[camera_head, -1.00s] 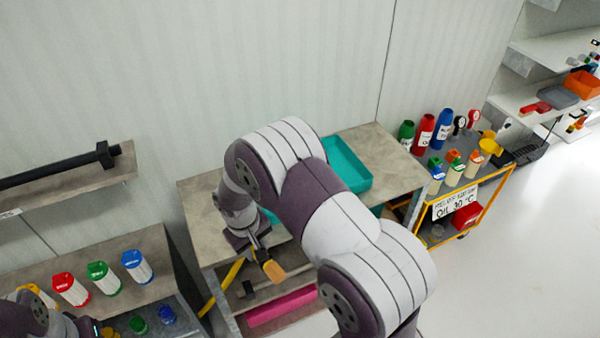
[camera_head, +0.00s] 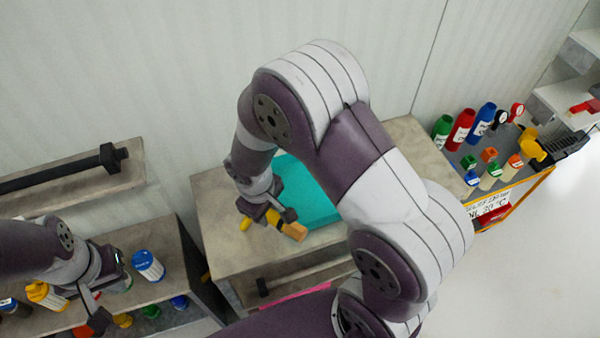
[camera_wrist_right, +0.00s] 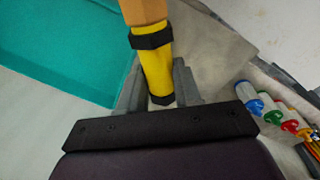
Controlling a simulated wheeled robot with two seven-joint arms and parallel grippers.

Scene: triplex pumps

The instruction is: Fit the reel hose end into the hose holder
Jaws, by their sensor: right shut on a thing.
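The hose end is a yellow cylinder with black bands and an orange-tan tip (camera_head: 294,231). My right gripper (camera_head: 270,213) is shut on it, above the bench by the teal tray. In the right wrist view the yellow hose end (camera_wrist_right: 157,72) lies between the fingers of my right gripper (camera_wrist_right: 160,85), its tan tip pointing away from the palm. My left gripper (camera_head: 95,308) hangs at the lower left over the shelf unit with bottles; its finger gap is unclear. I cannot make out the hose holder for certain.
The teal tray (camera_head: 309,198) sits on the bench (camera_head: 222,220). A wall shelf (camera_head: 130,178) carries a long black bar (camera_head: 50,175). A blue-capped bottle (camera_head: 148,265) and others stand below it. A cart (camera_head: 525,176) with several bottles is at the right.

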